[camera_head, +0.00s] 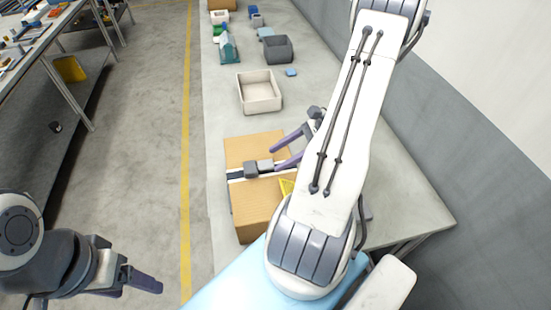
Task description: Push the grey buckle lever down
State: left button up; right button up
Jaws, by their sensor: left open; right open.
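The grey buckle (251,170) sits on a strap (235,176) that runs across the top of a cardboard box (246,153). Whether its lever stands up or lies flat is too small to tell. My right gripper (272,159) is open, its purple fingers over the box top close to the buckle. I cannot tell whether a finger touches it. My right arm covers the right part of the box. My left gripper (157,286) is open and empty at the lower left, over the floor and away from the box.
The box stands on a long grey table (222,110). A cream tray (243,103), a small blue block (291,72) and a dark grey bin (278,58) lie farther back. Light blue material (225,290) shows in front of the box. A workbench (50,45) stands at the far left.

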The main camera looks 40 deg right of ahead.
jog(key=b+v, duration=0.1)
jog(key=v, duration=0.7)
dwell(0.4)
jog(key=r+n+g, duration=0.2)
jog(key=n+g, duration=0.3)
jog(key=n, duration=0.1)
send_over(267, 166)
jog(key=a+r+n+g+h, duration=0.1)
jog(key=a+n+g+h, duration=0.2)
jog(key=a+n, duration=0.55)
jog(key=s+a+r+n+t+h, duration=0.1)
jog(key=s+a+n+h, duration=0.2)
jog(key=s+a+n, duration=0.2)
jog(key=s+a+r+n+h, duration=0.1)
jog(key=s+a+n, duration=0.4)
jog(key=a+n, duration=0.7)
jog(key=shift+s+a+r+t+h, duration=0.3)
jog(key=shift+a+t+h, duration=0.1)
jog(key=shift+a+h, duration=0.6)
